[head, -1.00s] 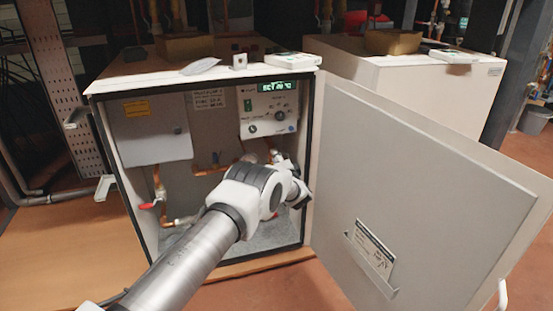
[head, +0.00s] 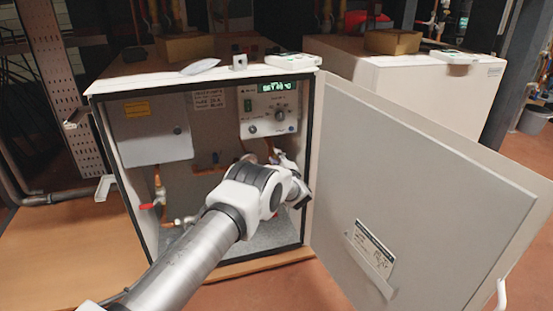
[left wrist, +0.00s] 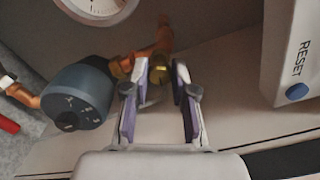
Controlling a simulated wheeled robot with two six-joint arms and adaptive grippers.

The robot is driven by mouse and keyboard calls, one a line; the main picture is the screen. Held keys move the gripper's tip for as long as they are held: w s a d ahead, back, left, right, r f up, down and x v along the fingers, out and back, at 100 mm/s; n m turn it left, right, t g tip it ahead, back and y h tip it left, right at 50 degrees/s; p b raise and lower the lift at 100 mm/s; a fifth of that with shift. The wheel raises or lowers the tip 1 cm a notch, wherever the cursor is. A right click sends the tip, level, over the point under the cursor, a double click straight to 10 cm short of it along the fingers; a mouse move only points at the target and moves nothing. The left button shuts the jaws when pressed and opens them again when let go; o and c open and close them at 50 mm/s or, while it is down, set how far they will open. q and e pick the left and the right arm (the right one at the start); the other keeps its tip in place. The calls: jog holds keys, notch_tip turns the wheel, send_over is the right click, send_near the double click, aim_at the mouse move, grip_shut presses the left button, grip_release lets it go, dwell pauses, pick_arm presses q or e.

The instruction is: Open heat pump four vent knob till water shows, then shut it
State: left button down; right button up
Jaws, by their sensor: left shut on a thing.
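The open heat pump cabinet (head: 203,76) stands in front of me, with its door (head: 420,190) swung out to the right. In the left wrist view a small brass vent knob (left wrist: 158,72) sits on a copper pipe. I see no water at the knob. My right gripper is not in view.
A dark round pump (left wrist: 78,95) is left of the fingers, with a gauge (left wrist: 98,8) above it. A panel marked RESET (left wrist: 290,50) is at right. A red-handled valve (head: 150,205) and grey box (head: 152,138) are inside at left. A second white cabinet (head: 415,90) stands behind the door.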

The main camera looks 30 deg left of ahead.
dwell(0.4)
pick_arm(q)
jog(key=c, duration=0.9)
grip_release()
jog(key=shift+c, duration=0.2)
jog(key=shift+d, duration=0.1)
jog(key=v, duration=1.2)
